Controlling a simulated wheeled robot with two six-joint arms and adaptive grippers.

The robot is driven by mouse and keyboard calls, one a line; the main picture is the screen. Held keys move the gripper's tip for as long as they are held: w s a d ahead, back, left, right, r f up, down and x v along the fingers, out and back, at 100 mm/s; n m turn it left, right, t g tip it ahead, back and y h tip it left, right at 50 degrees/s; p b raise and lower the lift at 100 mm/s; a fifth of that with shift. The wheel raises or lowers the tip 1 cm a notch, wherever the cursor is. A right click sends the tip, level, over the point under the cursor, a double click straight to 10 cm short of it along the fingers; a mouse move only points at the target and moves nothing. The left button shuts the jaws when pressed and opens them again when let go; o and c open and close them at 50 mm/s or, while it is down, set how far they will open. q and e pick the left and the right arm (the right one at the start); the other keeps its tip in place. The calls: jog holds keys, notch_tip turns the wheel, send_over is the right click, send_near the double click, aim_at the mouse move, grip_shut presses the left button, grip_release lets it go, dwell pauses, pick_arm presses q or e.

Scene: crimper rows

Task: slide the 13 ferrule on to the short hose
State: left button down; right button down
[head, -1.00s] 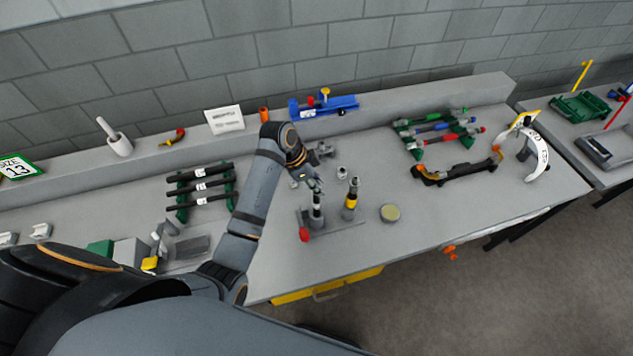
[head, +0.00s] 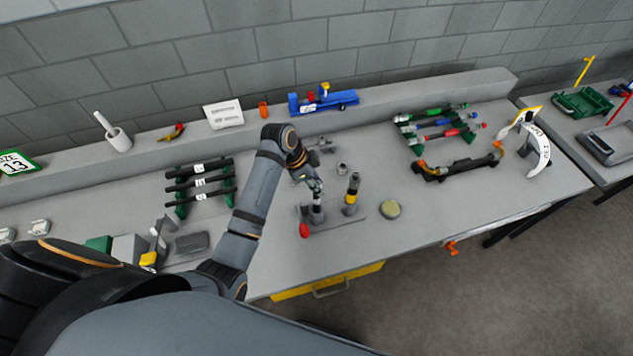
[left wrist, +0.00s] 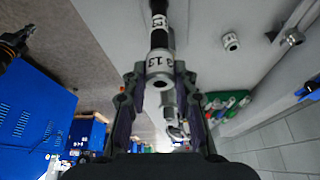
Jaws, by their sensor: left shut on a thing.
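My left gripper (head: 314,187) is above the upright short hose (head: 316,208), which stands in a clamp base (head: 336,219) with a red knob. In the left wrist view the left gripper (left wrist: 160,82) is shut on a silver ferrule (left wrist: 160,66) marked 13. The black short hose (left wrist: 158,38), with a white 13 band, lies in line just beyond the ferrule. I cannot tell whether the hose end is inside the ferrule. In the head view the fingers hide the ferrule.
A dark post (head: 352,194) with a yellow band stands right of the hose. A loose silver fitting (head: 342,168) lies behind it, and a round tin (head: 390,209) to the right. A rack of black hoses (head: 200,184) is at left.

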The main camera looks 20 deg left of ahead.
pick_arm(q)
jog(key=shift+f, duration=0.15)
jog(key=c, duration=1)
grip_release()
jog(key=v, duration=1.2)
jog(key=shift+s, duration=0.1)
